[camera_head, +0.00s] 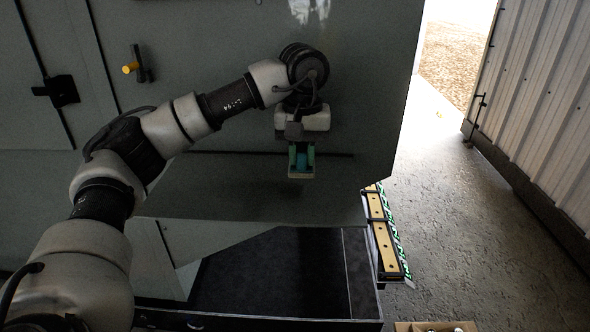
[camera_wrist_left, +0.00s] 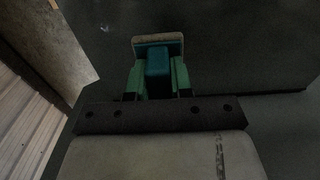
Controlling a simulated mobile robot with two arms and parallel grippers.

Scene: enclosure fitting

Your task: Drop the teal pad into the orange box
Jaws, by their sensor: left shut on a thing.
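My left gripper (camera_head: 301,168) points down in the middle of the head view, in front of the large grey panel. It is shut on the teal pad (camera_head: 302,159), which shows as a small teal block between the two green fingers. The left gripper (camera_wrist_left: 158,75) also shows in the left wrist view, with the teal pad (camera_wrist_left: 158,61) between its fingers. A pale flat plate lies at the pad's far end; I cannot tell if it is part of the pad. I see no box that is clearly orange. My right gripper is not in view.
The grey cabinet (camera_head: 225,80) with a yellow-tipped handle (camera_head: 131,68) fills the back. A dark recess (camera_head: 270,275) lies below the arm. A tan strip with holes (camera_head: 381,230) runs beside it. A tan box (camera_head: 403,327) is cut off at the bottom edge. Floor at right is clear.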

